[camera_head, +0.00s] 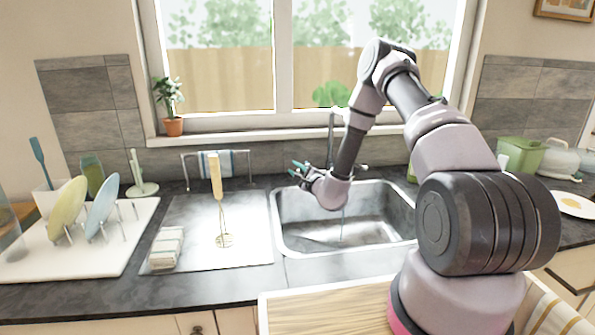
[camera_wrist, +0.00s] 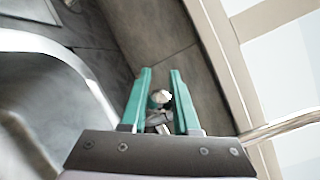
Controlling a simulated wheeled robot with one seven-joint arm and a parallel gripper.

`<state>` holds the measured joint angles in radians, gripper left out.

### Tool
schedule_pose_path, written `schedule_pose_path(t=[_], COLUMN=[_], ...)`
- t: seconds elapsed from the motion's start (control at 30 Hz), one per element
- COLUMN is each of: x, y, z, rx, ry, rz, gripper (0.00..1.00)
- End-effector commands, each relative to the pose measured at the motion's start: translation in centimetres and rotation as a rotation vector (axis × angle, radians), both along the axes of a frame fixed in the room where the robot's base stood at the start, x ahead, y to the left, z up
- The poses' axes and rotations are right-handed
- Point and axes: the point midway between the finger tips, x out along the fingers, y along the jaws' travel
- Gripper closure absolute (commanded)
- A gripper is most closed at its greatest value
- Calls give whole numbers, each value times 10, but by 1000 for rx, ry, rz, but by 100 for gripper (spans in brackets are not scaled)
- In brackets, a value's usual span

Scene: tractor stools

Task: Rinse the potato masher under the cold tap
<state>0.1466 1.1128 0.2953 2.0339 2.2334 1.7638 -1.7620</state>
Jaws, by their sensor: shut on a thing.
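The potato masher (camera_head: 216,177) stands upright on the metal drainboard left of the sink, its pale yellow handle up and its wire head down. It is well left of my gripper (camera_head: 297,170) and apart from it. My gripper, with green fingers, is at the left side of the tap (camera_head: 331,135), behind the sink basin (camera_head: 300,238). In the wrist view, my gripper (camera_wrist: 160,84) is shut on a small tap handle (camera_wrist: 161,97) with a whitish end. A thin stream of water seems to fall into the basin. My arm hides part of the tap.
A folded cloth (camera_head: 166,248) lies at the drainboard's left front. A white rack (camera_head: 125,245) with plates stands further left. A rail with a striped towel (camera_head: 217,163) is behind the masher. The basin looks empty. A green box (camera_head: 522,155) stands at right.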

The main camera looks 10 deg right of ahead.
Motion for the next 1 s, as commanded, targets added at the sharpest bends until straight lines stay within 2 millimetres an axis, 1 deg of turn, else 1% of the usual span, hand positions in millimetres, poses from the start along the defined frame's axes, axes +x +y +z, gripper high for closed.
schedule_pose_path(t=[0.27,0.3,0.33,0.37,0.63,0.73,0.87,1.0], x=[0,0,0,0,0,-4,-21,-48], y=[-1,-1,-1,-1,-1,-2,-8,-18], z=[-1,-1,-1,-1,0,0,-1,-1], rx=[-2,-2,-2,-2,0,-1,0,-1], ry=[2,2,2,2,1,0,3,5], rz=[-5,-5,-5,-5,-4,-3,-3,-3], gripper=[100,56,44,41,41,41,41,41])
